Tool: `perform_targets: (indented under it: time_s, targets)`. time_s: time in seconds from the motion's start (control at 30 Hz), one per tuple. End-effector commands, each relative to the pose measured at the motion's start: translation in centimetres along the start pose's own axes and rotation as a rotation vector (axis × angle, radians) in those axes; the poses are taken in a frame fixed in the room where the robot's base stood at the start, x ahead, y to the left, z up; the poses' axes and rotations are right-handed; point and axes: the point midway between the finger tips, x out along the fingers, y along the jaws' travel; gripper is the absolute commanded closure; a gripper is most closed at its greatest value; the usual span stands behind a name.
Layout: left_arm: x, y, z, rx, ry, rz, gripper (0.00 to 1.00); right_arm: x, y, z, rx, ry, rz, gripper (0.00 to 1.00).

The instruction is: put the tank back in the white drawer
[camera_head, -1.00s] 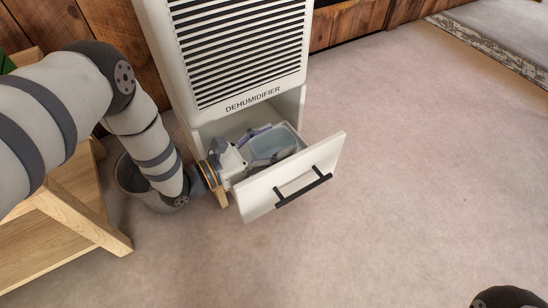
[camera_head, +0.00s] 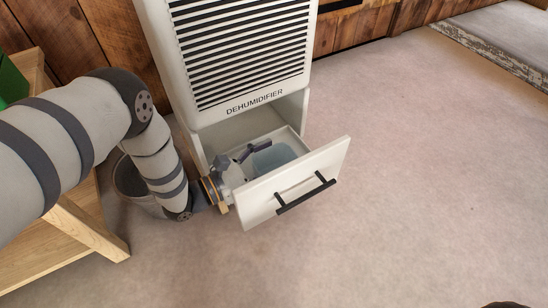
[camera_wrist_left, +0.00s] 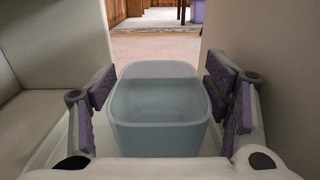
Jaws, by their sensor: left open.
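The tank (camera_head: 275,158) is a light blue, open-topped tub. It sits inside the white drawer (camera_head: 298,182), which is pulled out from the base of the dehumidifier (camera_head: 240,60). In the left wrist view the tank (camera_wrist_left: 158,110) stands upright and looks empty. My left gripper (camera_head: 250,158) is inside the drawer at the tank's near left end. Its purple-padded fingers are open, one on each side of the tank, with a visible gap at least on the left. The drawer front hides the tank's lower part in the head view. My right gripper is not in view.
A grey bin (camera_head: 133,182) stands left of the drawer, behind my left arm. A wooden stand (camera_head: 75,235) is at the left. The drawer front has a black handle (camera_head: 305,193).

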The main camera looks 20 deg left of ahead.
Motion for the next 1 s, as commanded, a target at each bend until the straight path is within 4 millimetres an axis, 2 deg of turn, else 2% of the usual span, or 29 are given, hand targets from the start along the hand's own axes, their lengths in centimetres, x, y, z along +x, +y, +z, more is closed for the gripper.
perform_targets:
  time_s: [0.3,0.43,0.6,1.0]
  targets:
    - [-8.4,0.2,0.2,-0.001,0.004,0.007,0.29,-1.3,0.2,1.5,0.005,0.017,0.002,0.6]
    - [-10.7,0.1,0.1,-0.001,0.004,0.005,0.29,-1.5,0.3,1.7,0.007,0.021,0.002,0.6]
    - [-11.8,0.0,0.0,-0.001,0.003,0.003,0.29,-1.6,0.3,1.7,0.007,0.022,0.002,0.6]
    - [-12.0,0.0,-0.2,-0.003,0.01,0.002,0.29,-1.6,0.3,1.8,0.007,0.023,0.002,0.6]
